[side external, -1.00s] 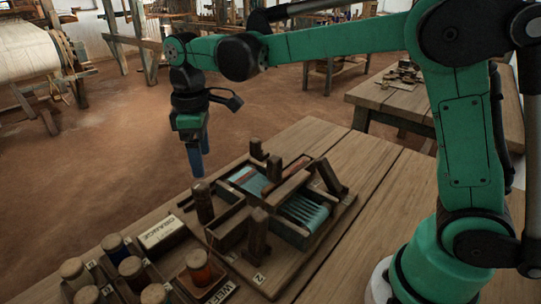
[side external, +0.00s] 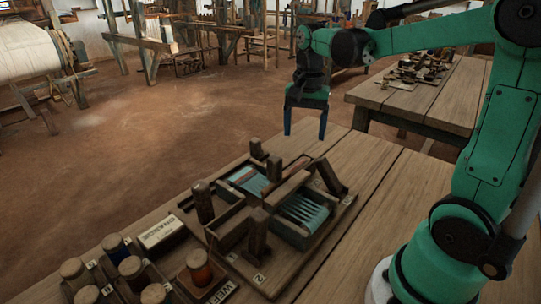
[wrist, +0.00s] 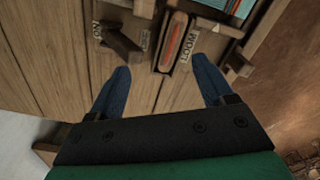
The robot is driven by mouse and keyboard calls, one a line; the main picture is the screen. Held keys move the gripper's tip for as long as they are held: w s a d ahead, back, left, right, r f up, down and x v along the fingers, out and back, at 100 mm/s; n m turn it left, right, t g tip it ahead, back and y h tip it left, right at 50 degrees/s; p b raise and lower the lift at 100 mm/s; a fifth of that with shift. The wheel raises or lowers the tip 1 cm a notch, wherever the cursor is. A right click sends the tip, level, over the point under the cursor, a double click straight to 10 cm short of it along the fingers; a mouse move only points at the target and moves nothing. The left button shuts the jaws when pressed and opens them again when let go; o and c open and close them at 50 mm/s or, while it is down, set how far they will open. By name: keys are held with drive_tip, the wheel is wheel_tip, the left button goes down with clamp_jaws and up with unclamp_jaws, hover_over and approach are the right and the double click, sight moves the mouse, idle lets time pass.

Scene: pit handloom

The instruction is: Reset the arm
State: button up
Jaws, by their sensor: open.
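My gripper (side external: 305,134) hangs fingers-down above the back edge of the wooden table, behind the small loom, in the side external view. Its two blue fingers are apart with nothing between them. The wrist view also shows my gripper (wrist: 165,85) open, with the fingers spread over bare planks. The small wooden loom (side external: 225,240) with blue threads sits on the table, clear of my gripper. In the wrist view, a slot labelled LOOM (wrist: 172,45) holding a reddish-brown piece shows beyond the fingertips.
Several spools with wooden tops (side external: 131,268) stand in a rack at the front left. A label block (side external: 161,231) lies beside the loom. A second table (side external: 440,95) with small parts stands behind. The table right of the loom is clear.

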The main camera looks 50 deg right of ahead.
drive_tip(key=s+d+m, duration=0.1)
drive_tip(key=m, duration=0.1)
drive_tip(key=s+d+m, duration=0.2)
drive_tip(key=m, duration=0.1)
drive_tip(key=shift+s+r, duration=0.15)
wheel_tip(320, 180, up, 2)
drive_tip(key=shift+a, duration=0.1)
drive_tip(key=shift+r, duration=0.65)
